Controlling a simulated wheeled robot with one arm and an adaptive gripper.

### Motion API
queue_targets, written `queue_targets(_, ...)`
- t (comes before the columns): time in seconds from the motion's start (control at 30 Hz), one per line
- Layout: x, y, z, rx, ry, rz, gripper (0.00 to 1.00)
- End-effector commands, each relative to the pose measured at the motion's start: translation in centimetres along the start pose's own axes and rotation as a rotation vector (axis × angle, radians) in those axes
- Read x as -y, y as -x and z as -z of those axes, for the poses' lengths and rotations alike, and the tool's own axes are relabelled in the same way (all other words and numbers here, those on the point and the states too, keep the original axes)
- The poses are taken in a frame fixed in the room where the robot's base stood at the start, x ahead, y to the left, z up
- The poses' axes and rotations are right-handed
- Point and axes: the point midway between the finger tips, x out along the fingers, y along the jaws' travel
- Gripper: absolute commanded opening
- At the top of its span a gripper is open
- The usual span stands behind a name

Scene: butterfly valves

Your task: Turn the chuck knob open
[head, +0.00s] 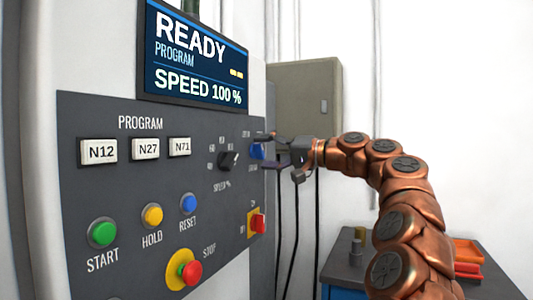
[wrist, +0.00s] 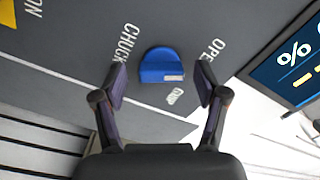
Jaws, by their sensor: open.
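The chuck knob is blue and sits at the right edge of the dark control panel in the head view (head: 257,151). In the wrist view the blue chuck knob (wrist: 160,64) is rounded, with a pale mark on its lower right edge. The word CHUCK (wrist: 128,43) is on its left and OPEN (wrist: 211,49) on its upper right. My gripper (head: 268,151) is open in front of the knob. In the wrist view its fingers (wrist: 162,82) stand to either side of the knob, with visible gaps. Whether the fingertips reach the panel is unclear.
A black speed dial (head: 229,160) is left of the knob, and a red switch on a yellow plate (head: 257,223) is below it. A screen (head: 195,55) stands above the panel. A dark table (head: 400,262) with orange trays (head: 468,252) is at lower right.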

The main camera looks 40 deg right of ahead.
Motion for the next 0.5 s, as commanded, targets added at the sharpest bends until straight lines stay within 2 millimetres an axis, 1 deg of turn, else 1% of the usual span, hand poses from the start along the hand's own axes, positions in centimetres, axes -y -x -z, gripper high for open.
queue_targets(0.27,0.1,0.2,0.0,-0.001,0.0,0.001,0.73)
queue_targets(0.37,0.1,0.9,0.1,-0.001,0.001,0.001,0.73)
queue_targets(0.47,0.1,2.2,0.1,-0.003,0.002,0.001,0.73)
queue_targets(0.5,0.2,3.0,0.1,-0.005,0.002,0.002,0.73)
